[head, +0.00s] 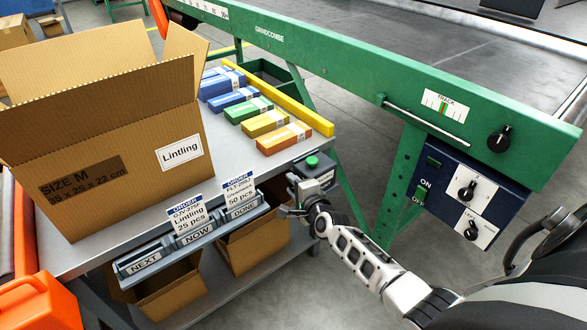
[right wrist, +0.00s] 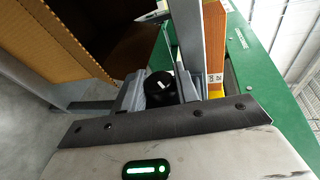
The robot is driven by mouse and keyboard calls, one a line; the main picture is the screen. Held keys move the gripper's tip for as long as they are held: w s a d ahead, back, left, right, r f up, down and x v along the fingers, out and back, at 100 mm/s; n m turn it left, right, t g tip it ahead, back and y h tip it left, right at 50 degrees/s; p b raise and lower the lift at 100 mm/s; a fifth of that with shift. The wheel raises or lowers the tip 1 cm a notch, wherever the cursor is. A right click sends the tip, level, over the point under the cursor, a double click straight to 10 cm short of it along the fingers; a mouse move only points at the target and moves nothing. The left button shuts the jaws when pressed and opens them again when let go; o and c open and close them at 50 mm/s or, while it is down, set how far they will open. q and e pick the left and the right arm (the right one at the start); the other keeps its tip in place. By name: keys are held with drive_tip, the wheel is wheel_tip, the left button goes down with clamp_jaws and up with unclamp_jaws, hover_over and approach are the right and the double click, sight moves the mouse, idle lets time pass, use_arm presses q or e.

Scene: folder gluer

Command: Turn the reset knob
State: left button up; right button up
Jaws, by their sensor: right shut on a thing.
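My right gripper (head: 292,200) is at the front of a small grey box with a green button (head: 313,162) on the bench corner. In the right wrist view, a round black knob with a white mark (right wrist: 160,87) sits between the fingers of the right gripper (right wrist: 160,97), which are shut on it. No label on this knob is readable, and the gripper hides it in the head view. My left gripper is not in view.
A large open carton (head: 110,150), several small coloured boxes (head: 262,123) and an order-card rail (head: 190,238) are on the bench. The green machine frame (head: 330,62) at right carries a dark blue control panel (head: 446,160) with other black knobs.

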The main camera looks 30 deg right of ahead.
drive_tip(key=r+g+p, duration=0.1)
drive_tip(key=g+p, duration=0.1)
drive_tip(key=p, duration=0.3)
drive_tip(key=shift+a+p, duration=0.15)
drive_tip(key=shift+p, duration=0.2)
drive_tip(key=g+p, duration=0.2)
drive_tip(key=p, duration=0.3)
drive_tip(key=shift+a+n+g, duration=0.1)
drive_tip(key=shift+n+g, duration=0.2)
drive_tip(key=shift+g, duration=0.1)
drive_tip(key=shift+f+g+p, duration=0.3)
drive_tip(key=shift+g+p, duration=0.4)
drive_tip(key=shift+g, duration=0.2)
drive_tip(key=shift+f+g, duration=0.25)
drive_tip(key=shift+g, duration=0.35)
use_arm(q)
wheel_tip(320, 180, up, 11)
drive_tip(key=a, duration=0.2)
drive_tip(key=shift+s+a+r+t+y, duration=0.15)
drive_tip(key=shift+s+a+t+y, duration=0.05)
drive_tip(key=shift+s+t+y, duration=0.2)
use_arm(e)
drive_tip(key=shift+n+g, duration=0.3)
drive_tip(key=shift+g, duration=0.5)
use_arm(q)
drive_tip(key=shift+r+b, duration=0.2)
drive_tip(key=shift+b, duration=0.1)
use_arm(e)
drive_tip(key=shift+d+g, duration=0.2)
drive_tip(key=shift+g, duration=0.1)
